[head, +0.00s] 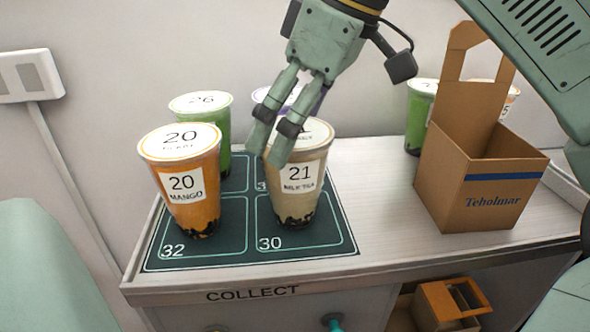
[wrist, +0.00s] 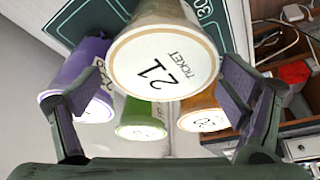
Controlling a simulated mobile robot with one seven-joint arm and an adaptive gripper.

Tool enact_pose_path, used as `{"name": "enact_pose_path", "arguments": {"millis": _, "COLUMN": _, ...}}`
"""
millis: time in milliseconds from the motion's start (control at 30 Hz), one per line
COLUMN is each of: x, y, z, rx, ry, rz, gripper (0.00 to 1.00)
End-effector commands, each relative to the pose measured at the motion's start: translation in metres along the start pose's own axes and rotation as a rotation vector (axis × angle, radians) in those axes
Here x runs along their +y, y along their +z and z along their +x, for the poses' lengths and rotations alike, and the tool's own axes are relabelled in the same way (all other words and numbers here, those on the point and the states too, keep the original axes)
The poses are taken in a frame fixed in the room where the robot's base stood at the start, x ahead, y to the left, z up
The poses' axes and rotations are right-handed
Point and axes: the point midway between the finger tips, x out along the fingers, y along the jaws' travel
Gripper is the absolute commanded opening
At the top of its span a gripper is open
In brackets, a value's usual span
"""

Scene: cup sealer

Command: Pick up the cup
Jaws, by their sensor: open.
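Several sealed cups stand on a dark green mat (head: 200,249) with numbered squares. The milk tea cup (head: 299,200) labelled 21 stands upright on the square marked 30. The orange mango cup (head: 190,187) labelled 20 stands on square 32. A green cup (head: 222,128) labelled 26 and a purple-rimmed cup (head: 262,95) stand behind. My gripper (head: 270,146) is open over the top of cup 21, hiding part of its lid. In the wrist view cup 21's lid (wrist: 163,64) lies between the spread fingers (wrist: 160,95), with no grip on it visible.
A brown cardboard carrier (head: 478,187) marked Teholmar stands on the right of the counter. Another green cup (head: 419,115) is behind it. The counter between mat and carrier is clear. An open shelf with a small brown box (head: 450,303) is below.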

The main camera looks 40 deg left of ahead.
Motion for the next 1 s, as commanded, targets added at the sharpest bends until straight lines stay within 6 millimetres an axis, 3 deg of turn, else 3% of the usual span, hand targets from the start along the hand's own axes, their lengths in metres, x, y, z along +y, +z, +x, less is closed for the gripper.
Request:
{"name": "enact_pose_path", "arguments": {"millis": 300, "x": -0.003, "y": 0.006, "z": 0.043, "rx": -0.002, "ry": 0.000, "rz": 0.001, "gripper": 0.90}}
{"name": "enact_pose_path", "arguments": {"millis": 600, "x": -0.003, "y": 0.006, "z": 0.048, "rx": 0.000, "ry": 0.000, "rz": 0.000, "gripper": 0.90}}
{"name": "enact_pose_path", "arguments": {"millis": 1000, "x": -0.003, "y": 0.006, "z": 0.048, "rx": 0.000, "ry": 0.000, "rz": 0.000, "gripper": 0.64}}
